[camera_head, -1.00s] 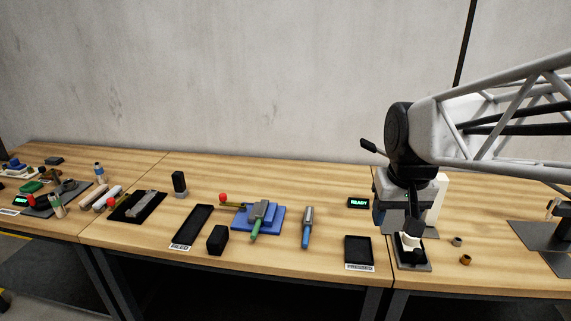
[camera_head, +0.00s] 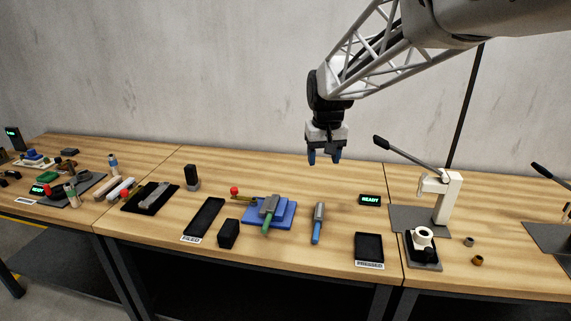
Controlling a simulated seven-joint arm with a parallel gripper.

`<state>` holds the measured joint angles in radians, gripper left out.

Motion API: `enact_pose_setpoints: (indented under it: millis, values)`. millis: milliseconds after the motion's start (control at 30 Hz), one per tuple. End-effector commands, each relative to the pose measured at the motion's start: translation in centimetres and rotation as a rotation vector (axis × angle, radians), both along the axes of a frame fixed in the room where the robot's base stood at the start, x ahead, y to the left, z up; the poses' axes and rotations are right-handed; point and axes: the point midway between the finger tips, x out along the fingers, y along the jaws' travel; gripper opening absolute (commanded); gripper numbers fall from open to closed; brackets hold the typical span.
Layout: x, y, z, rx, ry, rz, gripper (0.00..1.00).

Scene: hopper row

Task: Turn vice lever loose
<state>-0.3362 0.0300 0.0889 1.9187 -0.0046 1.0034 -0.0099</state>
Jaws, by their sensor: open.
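The vice lever (camera_head: 244,196) is a thin brass-coloured bar with a red ball (camera_head: 234,190) at its left end. It sticks out to the left of the blue vice (camera_head: 284,215) on the middle bench. A grey piece with a green handle (camera_head: 268,212) lies across the vice; whether the jaws grip it I cannot tell. My gripper (camera_head: 324,158) points down with two blue-tipped fingers apart and nothing between them. It is in the air above the back of the bench, up and to the right of the vice, touching nothing.
A blue-handled tool (camera_head: 318,223) lies right of the vice. A black block (camera_head: 228,234) and the FILED tray (camera_head: 204,218) are to its left. The PRESSED tray (camera_head: 369,248), READY display (camera_head: 370,200) and white press (camera_head: 447,200) stand to the right. Bench behind the vice is clear.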

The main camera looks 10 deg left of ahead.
Motion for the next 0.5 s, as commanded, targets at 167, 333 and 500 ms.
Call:
enact_pose_setpoints:
  millis: [167,333,500]
  values:
    - [3.3,4.2,-1.5,-0.006,0.015,0.041,0.56]
    - [6.0,8.2,-3.1,-0.010,0.029,0.078,0.56]
    - [8.5,12.4,-5.0,-0.015,0.040,0.115,0.56]
